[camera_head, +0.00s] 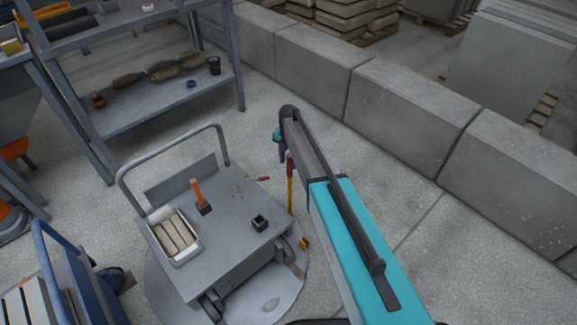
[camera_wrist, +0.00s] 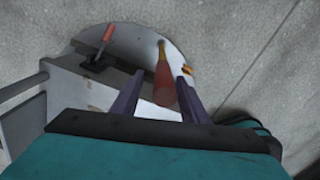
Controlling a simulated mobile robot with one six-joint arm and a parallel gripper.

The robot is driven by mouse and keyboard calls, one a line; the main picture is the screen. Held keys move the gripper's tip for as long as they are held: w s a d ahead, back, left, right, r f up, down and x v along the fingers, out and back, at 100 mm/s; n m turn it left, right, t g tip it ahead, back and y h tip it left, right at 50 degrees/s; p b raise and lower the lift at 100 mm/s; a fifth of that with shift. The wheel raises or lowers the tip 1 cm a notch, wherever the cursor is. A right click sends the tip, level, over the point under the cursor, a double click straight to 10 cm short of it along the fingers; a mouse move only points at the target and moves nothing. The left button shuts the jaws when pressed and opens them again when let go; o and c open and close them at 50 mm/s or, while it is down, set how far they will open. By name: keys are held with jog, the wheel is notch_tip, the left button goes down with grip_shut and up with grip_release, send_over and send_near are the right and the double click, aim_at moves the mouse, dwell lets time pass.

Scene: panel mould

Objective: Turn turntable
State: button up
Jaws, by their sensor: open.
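The turntable (camera_head: 170,301) is a round grey plate on the floor under a grey cart (camera_head: 222,262). Its curved edge also shows in the wrist view (camera_wrist: 135,36). An upright post (camera_head: 290,193), yellow below with a red grip on top, stands at the right side of the turntable. In the wrist view the post (camera_wrist: 163,82) shows between the two fingers, with no clear contact. My gripper (camera_wrist: 160,76) is open and points down toward it. In the head view the gripper is largely hidden behind my arm's end, just above the post.
Concrete blocks (camera_head: 400,108) line the right; a shelf (camera_head: 150,108) stands at back left.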

notch_tip(320, 180, up, 9)
jog(key=shift+r, duration=0.2)
dwell(0.9)
jog(key=s+d+f+m, duration=0.2)
jog(key=s+d+m, duration=0.3)
jog(key=s+m, duration=0.5)
jog(key=s+d+f+m, duration=0.2)
jog(key=s+d+m, duration=0.3)
jog(key=s+m, duration=0.5)
jog(key=s+d+f+m, duration=0.3)
jog(key=s+d+m, duration=0.3)
jog(key=s+m, duration=0.4)
jog(key=s+f+g+p, duration=0.2)
jog(key=s+f, duration=0.5)
jog(key=s, duration=0.5)
jog(key=s+f+g+p, duration=0.2)
jog(key=s+f, duration=0.4)
jog(key=s, duration=0.7)
jog(key=shift+a+f+n+g, duration=0.2)
jog(key=shift+f+n+g, duration=0.15)
jog(key=shift+g, duration=0.35)
